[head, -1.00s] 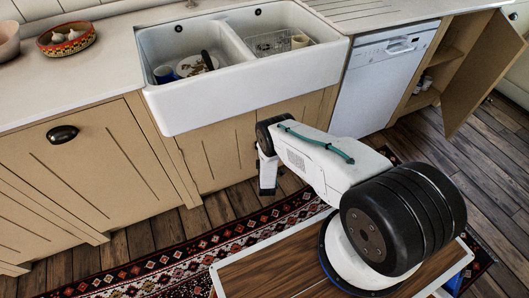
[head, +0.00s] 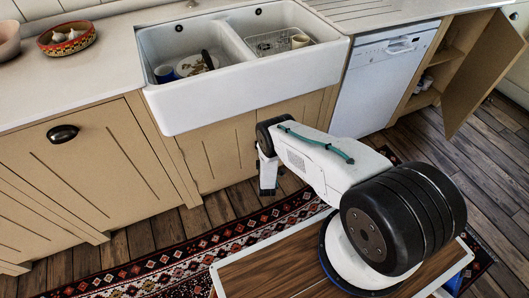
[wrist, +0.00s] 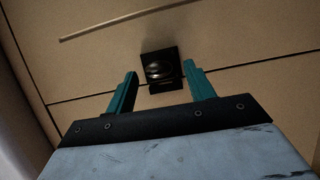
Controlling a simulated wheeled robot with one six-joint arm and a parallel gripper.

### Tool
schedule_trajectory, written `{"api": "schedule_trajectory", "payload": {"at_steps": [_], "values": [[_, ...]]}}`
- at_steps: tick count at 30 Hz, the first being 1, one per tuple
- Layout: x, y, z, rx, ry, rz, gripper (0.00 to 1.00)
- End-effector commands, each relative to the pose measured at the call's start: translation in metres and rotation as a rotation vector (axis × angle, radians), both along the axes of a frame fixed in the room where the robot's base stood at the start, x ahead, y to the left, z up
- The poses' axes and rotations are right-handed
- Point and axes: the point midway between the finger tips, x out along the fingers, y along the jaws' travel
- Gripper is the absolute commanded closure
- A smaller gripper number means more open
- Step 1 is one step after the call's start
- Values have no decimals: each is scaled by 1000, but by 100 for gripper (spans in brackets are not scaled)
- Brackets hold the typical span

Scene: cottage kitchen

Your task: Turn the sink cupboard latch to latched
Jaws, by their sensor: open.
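The sink cupboard (head: 222,153) has tan doors below the white double sink in the head view. Its latch (wrist: 161,68) shows in the wrist view as a dark square plate with a shiny dark oval knob, on a tan panel close to a dark seam. My gripper (wrist: 160,80) is open, with its two teal fingers on either side of the latch in the picture. I cannot tell whether they touch it. In the head view my arm hides the latch, and my gripper (head: 268,172) is at the cupboard front. The latch's turned position is hard to read.
The white sink (head: 255,105) overhangs the cupboard. A white dishwasher (head: 378,82) stands to the right, and beyond it a cupboard door (head: 484,70) hangs open. A patterned rug (head: 180,262) lies on the wooden floor in front.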

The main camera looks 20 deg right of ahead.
Motion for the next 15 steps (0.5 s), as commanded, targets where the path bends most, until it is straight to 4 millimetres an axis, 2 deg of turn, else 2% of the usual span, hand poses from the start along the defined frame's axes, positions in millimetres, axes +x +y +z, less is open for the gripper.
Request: {"api": "schedule_trajectory", "payload": {"at_steps": [10,15], "values": [[-49,21,0,-1,4,2,46],[-66,28,0,0,2,1,46]]}}
